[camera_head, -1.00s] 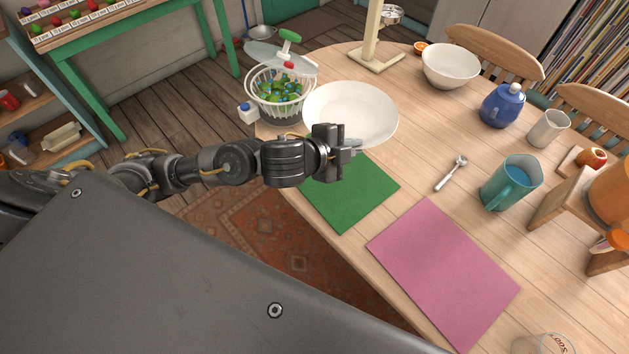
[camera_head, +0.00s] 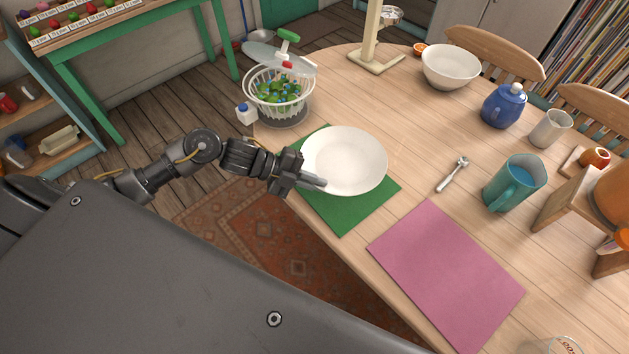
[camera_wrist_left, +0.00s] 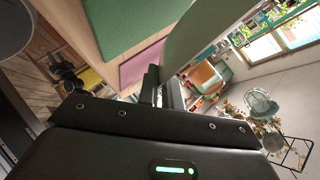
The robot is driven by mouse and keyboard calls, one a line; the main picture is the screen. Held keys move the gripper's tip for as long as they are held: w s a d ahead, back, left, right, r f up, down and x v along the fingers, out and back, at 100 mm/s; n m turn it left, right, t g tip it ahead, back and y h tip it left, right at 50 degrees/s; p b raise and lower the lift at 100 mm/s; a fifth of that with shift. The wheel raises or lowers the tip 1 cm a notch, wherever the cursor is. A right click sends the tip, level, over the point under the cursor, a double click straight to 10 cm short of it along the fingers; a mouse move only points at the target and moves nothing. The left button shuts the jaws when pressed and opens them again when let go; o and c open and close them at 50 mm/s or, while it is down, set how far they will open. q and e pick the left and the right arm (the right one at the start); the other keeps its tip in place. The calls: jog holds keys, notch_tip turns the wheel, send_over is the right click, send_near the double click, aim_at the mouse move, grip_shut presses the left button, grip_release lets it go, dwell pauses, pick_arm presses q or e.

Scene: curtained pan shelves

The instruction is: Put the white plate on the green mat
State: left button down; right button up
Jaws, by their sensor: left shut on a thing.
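The white plate (camera_head: 346,160) is over the upper part of the green mat (camera_head: 347,215) in the head view. My left gripper (camera_head: 318,183) is shut on the plate's near-left rim. In the left wrist view the plate (camera_wrist_left: 205,40) stretches up from the gripper fingers (camera_wrist_left: 160,88), and the green mat (camera_wrist_left: 130,22) shows to its left with a gap. The plate seems to be held a little above the mat; how far is hard to tell.
A pink mat (camera_head: 445,275) lies in front of the green one. A white basket (camera_head: 279,92) with green and blue items is close behind the plate.

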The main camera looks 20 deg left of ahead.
pick_arm(q)
jog(key=shift+a, duration=0.1)
jog(key=b, duration=0.4)
send_over(314, 203)
jog(key=shift+w+f, duration=0.15)
jog(key=shift+f, duration=2.3)
jog(key=shift+f, duration=0.1)
jog(key=shift+f+b, duration=0.65)
jog(key=shift+f, duration=0.15)
jog(key=c, duration=1.6)
grip_release()
jog(key=shift+o, duration=0.5)
jog(key=shift+f, duration=0.1)
jog(key=shift+s+f, duration=0.15)
jog(key=shift+s, duration=0.05)
